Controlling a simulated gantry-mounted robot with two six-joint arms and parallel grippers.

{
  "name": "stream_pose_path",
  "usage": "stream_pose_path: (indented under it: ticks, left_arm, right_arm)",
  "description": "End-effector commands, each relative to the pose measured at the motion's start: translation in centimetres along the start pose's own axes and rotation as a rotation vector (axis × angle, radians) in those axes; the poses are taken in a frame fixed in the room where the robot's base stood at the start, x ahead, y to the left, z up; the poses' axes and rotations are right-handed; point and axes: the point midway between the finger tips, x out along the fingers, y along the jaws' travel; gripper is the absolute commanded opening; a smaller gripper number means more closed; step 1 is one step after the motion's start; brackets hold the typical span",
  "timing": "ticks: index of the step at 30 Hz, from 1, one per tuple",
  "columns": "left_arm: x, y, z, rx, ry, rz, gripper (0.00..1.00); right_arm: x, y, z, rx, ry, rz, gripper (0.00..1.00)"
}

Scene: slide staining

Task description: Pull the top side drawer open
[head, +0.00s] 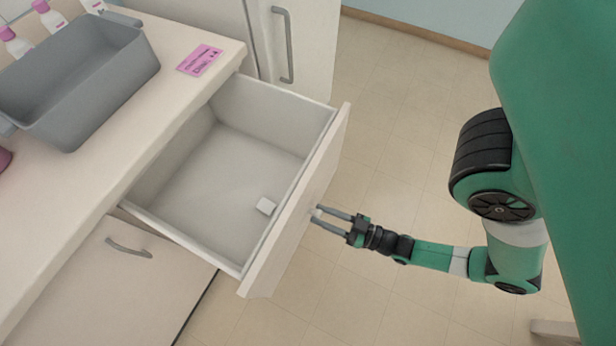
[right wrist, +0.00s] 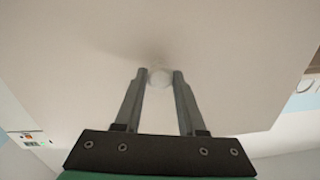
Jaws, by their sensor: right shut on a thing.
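The top side drawer (head: 205,180) is pulled well out from under the counter, and its inside shows. Its front panel (head: 296,215) faces right, toward my right arm. My right gripper (head: 316,217) is at the outer face of this panel. Its two fingers are shut on a small pale round knob, which shows between the fingertips in the right wrist view (right wrist: 159,75). My left gripper is not in view.
A grey basin (head: 85,85) stands on the counter (head: 75,195), with pink-labelled bottles behind it. A pink card (head: 200,60) lies near the counter's edge. A cabinet door with a handle (head: 128,248) is below. The tiled floor beyond the drawer is mostly clear.

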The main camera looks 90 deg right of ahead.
Motion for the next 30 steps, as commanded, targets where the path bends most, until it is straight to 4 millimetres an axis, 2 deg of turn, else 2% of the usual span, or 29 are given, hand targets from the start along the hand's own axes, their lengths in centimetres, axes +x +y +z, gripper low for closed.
stream_pose_path:
  ticks: [4, 5, 9, 20, 23, 30]
  left_arm:
    - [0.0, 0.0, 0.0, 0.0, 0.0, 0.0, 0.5]
    - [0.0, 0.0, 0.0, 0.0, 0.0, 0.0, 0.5]
    - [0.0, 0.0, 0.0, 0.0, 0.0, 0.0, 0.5]
    - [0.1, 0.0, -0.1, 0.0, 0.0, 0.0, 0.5]
    - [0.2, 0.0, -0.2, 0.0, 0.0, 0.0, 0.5]
    - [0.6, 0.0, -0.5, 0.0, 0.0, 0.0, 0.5]
  right_arm:
    - [0.1, 0.0, -0.1, -0.001, 0.004, -0.001, 0.0]
    - [0.1, 0.0, -0.1, -0.001, 0.004, -0.001, 0.45]
    - [0.1, 0.0, -0.1, 0.0, 0.002, -0.001, 0.68]
    - [-0.5, 0.0, 0.0, 0.001, -0.002, 0.0, 0.68]
    - [-1.9, 0.0, 0.0, 0.002, -0.004, -0.001, 0.68]
    - [-7.6, 0.0, 0.1, 0.001, -0.006, 0.001, 0.68]
